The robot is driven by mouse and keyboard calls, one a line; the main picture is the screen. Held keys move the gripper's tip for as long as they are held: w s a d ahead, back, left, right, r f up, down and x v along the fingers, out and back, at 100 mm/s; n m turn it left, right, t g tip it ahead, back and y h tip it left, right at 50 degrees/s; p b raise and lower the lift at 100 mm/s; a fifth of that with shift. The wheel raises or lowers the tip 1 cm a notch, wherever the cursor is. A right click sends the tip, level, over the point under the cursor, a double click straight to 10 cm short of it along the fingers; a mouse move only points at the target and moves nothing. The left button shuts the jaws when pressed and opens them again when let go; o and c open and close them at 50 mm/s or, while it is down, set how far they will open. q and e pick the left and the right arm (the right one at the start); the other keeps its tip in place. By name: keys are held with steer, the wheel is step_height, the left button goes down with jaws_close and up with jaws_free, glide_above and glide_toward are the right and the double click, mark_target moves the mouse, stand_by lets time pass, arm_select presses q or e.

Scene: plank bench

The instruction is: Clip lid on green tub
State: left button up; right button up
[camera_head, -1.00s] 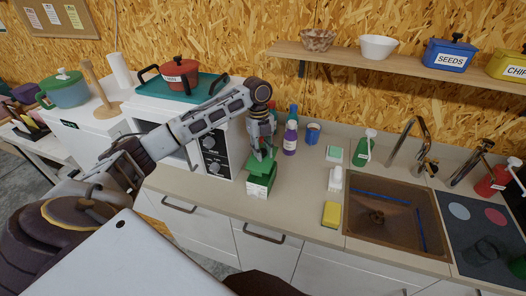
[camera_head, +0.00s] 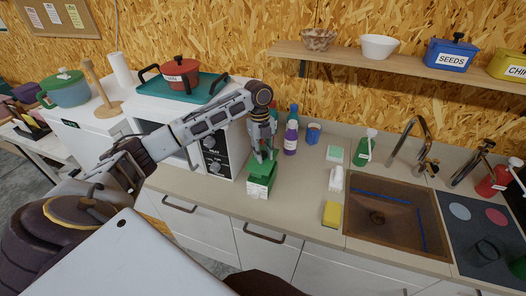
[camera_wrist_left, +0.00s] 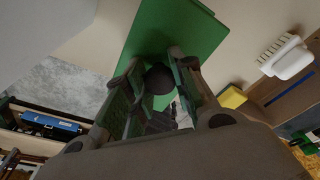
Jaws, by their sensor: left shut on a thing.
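The green tub (camera_head: 258,189) stands upright on the counter in front of the microwave, a pale label on its front. The green lid (camera_head: 262,170) is on or just above its top; I cannot tell whether it is clipped. My left gripper (camera_head: 264,155) comes down over the lid from above. In the left wrist view the lid (camera_wrist_left: 180,35) spreads beyond the fingers, and my left gripper (camera_wrist_left: 158,85) is shut on its dark round knob (camera_wrist_left: 158,79). The lid hides most of the tub there. My right gripper is not in view.
A purple bottle (camera_head: 291,138) and a blue mug (camera_head: 313,133) stand behind and right of the tub. A yellow sponge (camera_head: 331,213) and a white brush (camera_head: 336,179) lie left of the sink (camera_head: 378,235). The microwave (camera_head: 212,150) is close on the left. Counter in front is clear.

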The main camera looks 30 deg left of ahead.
arm_select(q)
steer(key=shift+f, duration=2.55)
steer(key=shift+f, duration=0.2)
stand_by(0.8)
steer(key=o, duration=1.1)
steer(key=shift+o, duration=0.3)
steer(key=o, duration=0.4)
steer(key=shift+r, duration=0.2)
steer(key=shift+r, duration=3.3)
